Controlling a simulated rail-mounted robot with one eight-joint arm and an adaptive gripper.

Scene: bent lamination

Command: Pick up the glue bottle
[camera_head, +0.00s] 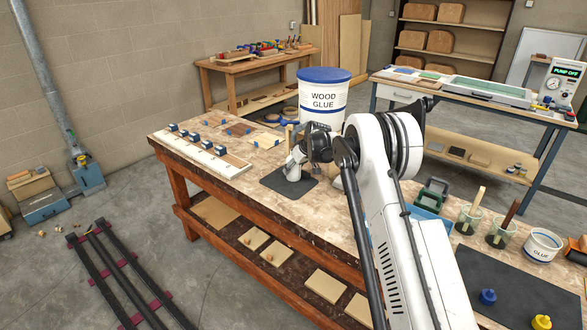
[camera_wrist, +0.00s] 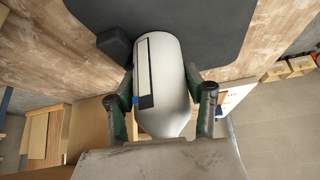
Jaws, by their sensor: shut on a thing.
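The glue bottle (camera_wrist: 173,72) is a pale grey-white rounded container with a white label edged in black. In the wrist view it lies between the two dark green fingers of my gripper (camera_wrist: 165,95), which press on its sides. My arm and wrist hide much of the bottle there. I cannot tell whether its base touches the mat.
A large wood glue tub (camera_head: 323,100) with a blue lid stands behind my gripper. Clamped strips (camera_head: 202,152) lie on the bench's left.

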